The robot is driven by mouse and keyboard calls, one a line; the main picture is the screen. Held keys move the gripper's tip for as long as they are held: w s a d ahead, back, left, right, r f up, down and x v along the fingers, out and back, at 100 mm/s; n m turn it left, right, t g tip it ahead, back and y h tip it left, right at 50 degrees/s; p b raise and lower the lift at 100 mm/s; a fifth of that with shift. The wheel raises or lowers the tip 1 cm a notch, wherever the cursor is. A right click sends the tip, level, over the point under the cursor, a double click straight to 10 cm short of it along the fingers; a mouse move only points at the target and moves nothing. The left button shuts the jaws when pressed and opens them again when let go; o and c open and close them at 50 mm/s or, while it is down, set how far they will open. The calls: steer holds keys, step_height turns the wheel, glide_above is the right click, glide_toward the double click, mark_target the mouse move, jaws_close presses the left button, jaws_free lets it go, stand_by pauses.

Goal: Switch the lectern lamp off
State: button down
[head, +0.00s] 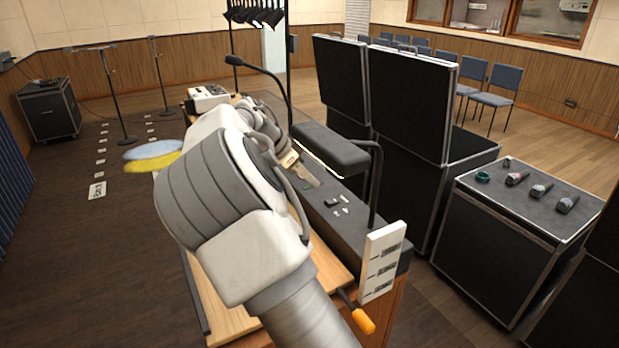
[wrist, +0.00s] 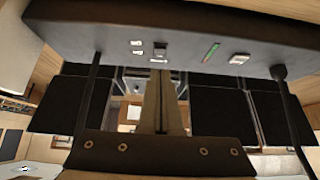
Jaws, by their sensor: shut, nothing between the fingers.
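The lectern lamp (head: 330,150) is a dark flat head on a thin bent stem, above the lectern's dark panel (head: 360,222). A thin pale line shows along its lower edge; I cannot tell surely whether it is lit. A small dark switch (head: 332,203) with white labels sits on the panel. In the wrist view, the switch (wrist: 160,52) appears near the fingertips, beside a green strip (wrist: 211,52) and a white-framed control (wrist: 239,58). My gripper (head: 312,181) is shut and empty, left of the switch in the head view. Contact cannot be judged. It also shows in the wrist view (wrist: 162,76).
The lamp stem (head: 377,190) and a gooseneck microphone (head: 235,61) rise around the panel. A white labelled plate (head: 382,262) and an orange-handled tool (head: 362,320) are at the lectern's near end. Black cases (head: 410,105) stand at right; open floor lies left.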

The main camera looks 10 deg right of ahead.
mark_target(329, 201)
steer(key=x, duration=0.7)
steer(key=shift+p, duration=0.3)
steer(key=shift+a+f+b, duration=0.2)
steer(key=shift+f+b, duration=0.25)
steer(key=shift+b, duration=0.2)
steer(key=shift+r, duration=0.25)
steer(key=shift+r+p, duration=0.55)
steer(key=shift+r, duration=0.15)
steer(key=shift+r, duration=0.1)
